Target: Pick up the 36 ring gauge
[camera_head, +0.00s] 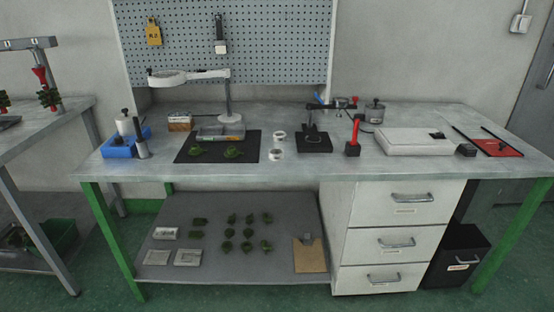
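Two small pale ring-shaped pieces stand on the grey workbench (355,172), just right of the black mat (186,158). The far ring (279,135) is beside the mat's back right corner. The near ring (276,154) is closer to the bench's front edge. They look like ring gauges, but any numbers on them are too small to read, so I cannot tell which is the 36. Neither of my grippers is in view.
A magnifier lamp (228,98) stands behind the mat, which holds green pieces. Right of the rings are a dark-based stand (314,143), a red-handled tool (354,135) and a white flat box (414,142). A blue bin (120,148) is at left. Bare bench lies before the rings.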

